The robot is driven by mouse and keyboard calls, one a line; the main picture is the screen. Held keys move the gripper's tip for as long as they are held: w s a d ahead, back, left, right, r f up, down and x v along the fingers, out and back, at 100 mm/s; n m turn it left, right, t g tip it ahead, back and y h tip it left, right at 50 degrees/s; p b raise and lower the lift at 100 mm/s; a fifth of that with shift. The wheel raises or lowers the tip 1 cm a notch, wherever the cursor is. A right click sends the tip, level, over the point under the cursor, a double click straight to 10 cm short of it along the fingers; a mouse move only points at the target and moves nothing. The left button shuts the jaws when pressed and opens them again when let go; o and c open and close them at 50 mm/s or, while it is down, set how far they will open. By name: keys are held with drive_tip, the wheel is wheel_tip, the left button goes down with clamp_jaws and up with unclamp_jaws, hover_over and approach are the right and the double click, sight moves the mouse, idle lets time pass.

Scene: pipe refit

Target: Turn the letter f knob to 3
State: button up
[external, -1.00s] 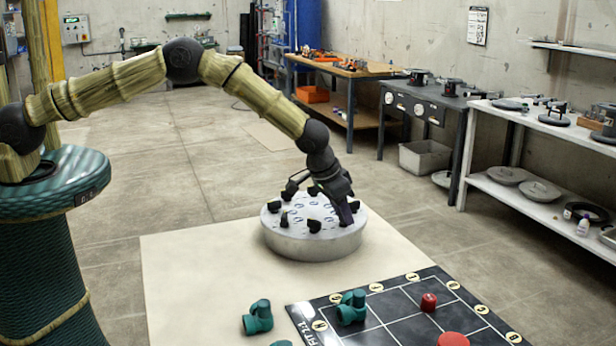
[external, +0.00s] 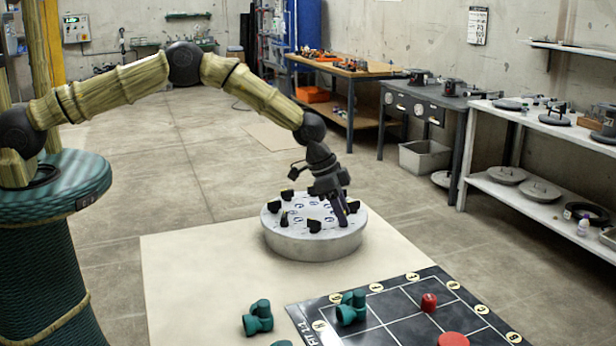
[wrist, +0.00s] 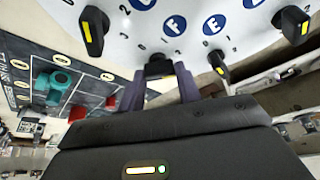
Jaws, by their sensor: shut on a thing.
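The round grey-white drum (external: 312,243) stands on the pale mat, with several black knobs around its top. In the wrist view, the blue letter F label (wrist: 175,25) lies just beyond a black knob (wrist: 158,66). My gripper (wrist: 158,82) has its two dark fingers on either side of this letter F knob, closed on it. Small digits are printed near the knob, but its pointer mark is not clear. In the external view, my gripper (external: 347,211) reaches down to the drum's right side and hides part of that knob.
Neighbouring knobs with yellow marks stand close by at left (wrist: 93,30) and right (wrist: 219,66). A black grid board (external: 400,310) with red and green parts lies in front of the drum. A green pipe fitting (external: 258,318) sits on the mat (external: 200,270).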

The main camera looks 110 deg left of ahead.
drive_tip(key=m+h+b, duration=0.1)
drive_tip(key=m, duration=0.1)
drive_tip(key=m+h+b, duration=0.1)
drive_tip(key=m, duration=0.2)
drive_tip(key=shift+a+f+m, duration=0.2)
drive_tip(key=shift+m, duration=0.1)
drive_tip(key=shift+r+m+g+h+b, duration=0.15)
drive_tip(key=shift+m+h+b, duration=0.35)
drive_tip(key=shift+m, duration=0.55)
drive_tip(key=shift+m+g+h+b, duration=0.25)
drive_tip(key=shift+m+h+b, duration=0.25)
drive_tip(key=shift+m, duration=0.55)
drive_tip(key=shift+a, duration=0.1)
drive_tip(key=o, duration=1)
drive_tip(key=shift+c, duration=0.2)
drive_tip(key=shift+r, duration=0.1)
drive_tip(key=v, duration=1.7)
drive_tip(key=shift+r, duration=0.15)
